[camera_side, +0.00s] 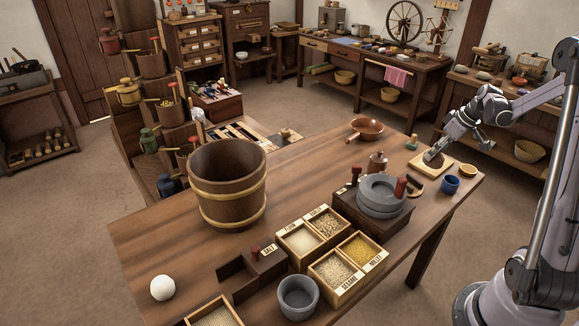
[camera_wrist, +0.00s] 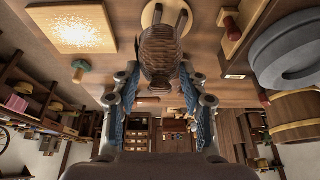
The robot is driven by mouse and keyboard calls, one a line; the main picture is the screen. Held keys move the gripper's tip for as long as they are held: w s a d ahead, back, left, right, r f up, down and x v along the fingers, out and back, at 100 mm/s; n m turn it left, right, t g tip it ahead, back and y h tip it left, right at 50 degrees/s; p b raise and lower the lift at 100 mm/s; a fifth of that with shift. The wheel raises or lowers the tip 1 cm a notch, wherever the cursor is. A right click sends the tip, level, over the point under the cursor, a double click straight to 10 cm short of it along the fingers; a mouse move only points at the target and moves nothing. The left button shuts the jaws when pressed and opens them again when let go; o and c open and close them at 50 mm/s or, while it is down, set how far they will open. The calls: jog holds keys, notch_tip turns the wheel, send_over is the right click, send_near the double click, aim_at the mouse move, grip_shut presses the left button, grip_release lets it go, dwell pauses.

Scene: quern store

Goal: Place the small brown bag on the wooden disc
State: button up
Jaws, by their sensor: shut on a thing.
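The small brown bag (camera_wrist: 160,55) is between the fingers of my gripper (camera_wrist: 159,77) in the wrist view, and the gripper is shut on it. In the side view my gripper (camera_side: 438,151) reaches in from the right, over the pale square board; the bag shows there only as a small dark shape. A pale round disc (camera_wrist: 148,16), which looks like the wooden disc, lies behind the bag in the wrist view. I cannot tell the gap between bag and disc.
The pale square board (camera_wrist: 72,28) lies beside the disc. The grey quern (camera_side: 382,193), a brown lidded jar (camera_side: 377,162), a green-topped peg (camera_side: 412,142) and a blue cup (camera_side: 451,184) stand nearby. A bucket (camera_side: 227,182) and grain boxes (camera_side: 328,243) are further off.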

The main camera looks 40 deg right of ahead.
jog(key=shift+w+a+f, duration=0.25)
jog(key=shift+w+f, duration=0.55)
jog(key=shift+f, duration=0.35)
jog(key=shift+w+a+f, duration=0.2)
jog(key=shift+w+f, duration=0.55)
jog(key=shift+f, duration=0.4)
jog(key=shift+w+a+f, duration=0.25)
jog(key=shift+w+f, duration=0.55)
jog(key=shift+f, duration=0.35)
jog(key=shift+f, duration=0.6)
jog(key=o, duration=1.2)
